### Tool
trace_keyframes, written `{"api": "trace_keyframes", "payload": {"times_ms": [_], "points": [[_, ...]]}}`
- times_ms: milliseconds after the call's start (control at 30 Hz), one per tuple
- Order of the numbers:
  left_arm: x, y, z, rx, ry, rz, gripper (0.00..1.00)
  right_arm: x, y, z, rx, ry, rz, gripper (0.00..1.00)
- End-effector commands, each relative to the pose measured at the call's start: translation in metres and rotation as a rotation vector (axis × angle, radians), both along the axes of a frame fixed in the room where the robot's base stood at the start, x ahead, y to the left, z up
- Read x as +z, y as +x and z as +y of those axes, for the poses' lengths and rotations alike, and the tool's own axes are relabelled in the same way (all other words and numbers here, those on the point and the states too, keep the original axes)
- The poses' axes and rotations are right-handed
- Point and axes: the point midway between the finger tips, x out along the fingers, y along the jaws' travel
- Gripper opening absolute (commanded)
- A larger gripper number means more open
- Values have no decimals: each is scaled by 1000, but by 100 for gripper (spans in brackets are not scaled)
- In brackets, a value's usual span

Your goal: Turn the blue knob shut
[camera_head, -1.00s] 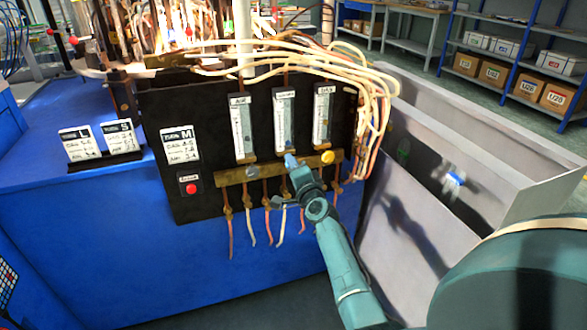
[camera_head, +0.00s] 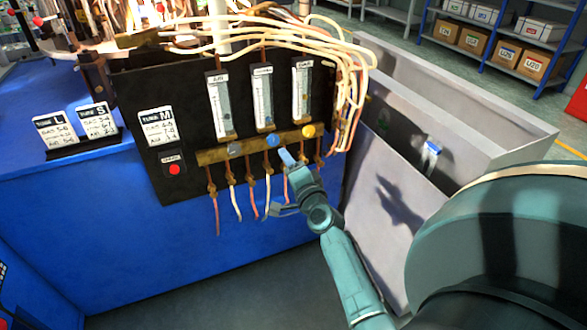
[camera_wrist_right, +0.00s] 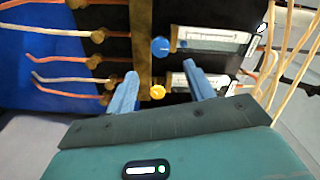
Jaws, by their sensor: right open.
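The blue knob (camera_head: 272,140) sits on the brass manifold bar (camera_head: 215,156) of the black panel, below the middle flow tube. My right gripper (camera_head: 284,182) is open and empty, below and slightly right of the blue knob, apart from it. In the right wrist view the blue knob (camera_wrist_right: 160,46) lies beyond the fingertips. The yellow knob (camera_wrist_right: 157,91) shows between the two light-blue fingers (camera_wrist_right: 160,90) there. I cannot tell the blue knob's turn angle. My left gripper is not in view.
A grey knob (camera_head: 234,149) and the yellow knob flank the blue one. Several thin hoses hang below the bar. A red button (camera_head: 174,169) is at the panel's lower left. Pale cables (camera_head: 335,75) loop down the right side. A grey bin (camera_head: 455,120) stands right.

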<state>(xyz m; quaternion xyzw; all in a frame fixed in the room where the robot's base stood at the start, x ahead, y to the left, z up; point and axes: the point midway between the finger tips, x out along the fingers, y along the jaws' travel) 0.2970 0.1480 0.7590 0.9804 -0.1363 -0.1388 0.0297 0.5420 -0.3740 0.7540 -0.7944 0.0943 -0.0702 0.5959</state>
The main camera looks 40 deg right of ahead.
Motion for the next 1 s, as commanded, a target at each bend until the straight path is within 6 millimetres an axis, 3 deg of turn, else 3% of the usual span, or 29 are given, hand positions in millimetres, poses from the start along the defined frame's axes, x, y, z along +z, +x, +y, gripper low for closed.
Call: {"api": "trace_keyframes", "payload": {"times_ms": [233, 833, 933, 1000], "points": [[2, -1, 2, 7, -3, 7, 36, 0, -26, 6, -1, 1, -1, 53], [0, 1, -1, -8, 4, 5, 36, 0, -28, 7, 1, -4, 0, 53], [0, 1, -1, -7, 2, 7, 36, -3, -36, 17, 28, -71, 28, 53], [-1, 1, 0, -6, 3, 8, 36, -6, -51, 34, 75, -188, 70, 53]]}}
